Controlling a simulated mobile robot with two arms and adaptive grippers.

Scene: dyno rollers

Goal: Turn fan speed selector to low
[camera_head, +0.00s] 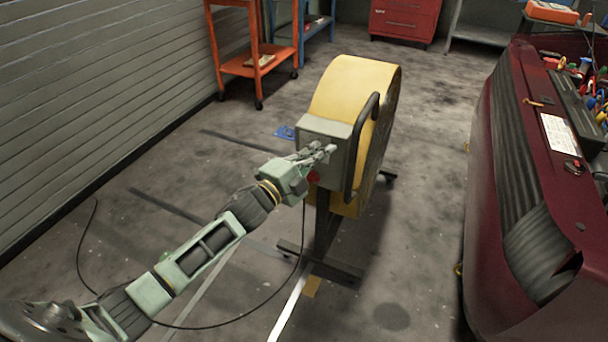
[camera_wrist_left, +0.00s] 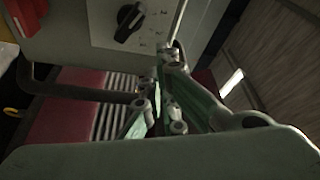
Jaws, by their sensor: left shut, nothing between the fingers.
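The yellow drum fan (camera_head: 352,90) stands on a dark stand, with a grey control box (camera_head: 327,128) on its near side. In the left wrist view, the black fan speed selector knob (camera_wrist_left: 130,20) sits on the box's pale panel (camera_wrist_left: 103,30), with small marks around it too blurred to read. My left gripper (camera_head: 328,152) is shut and empty, in front of the box. In the left wrist view, its fingers (camera_wrist_left: 162,85) are below and right of the knob, apart from it in the picture. The knob cannot be made out in the head view. My right gripper is not in view.
A black handle bar (camera_head: 360,145) curves beside the box, and a red part (camera_head: 313,176) shows under my gripper. A dark red car (camera_head: 490,150) stands at right. A black cable (camera_head: 235,318) lies on the floor. An orange cart (camera_head: 255,62) stands behind.

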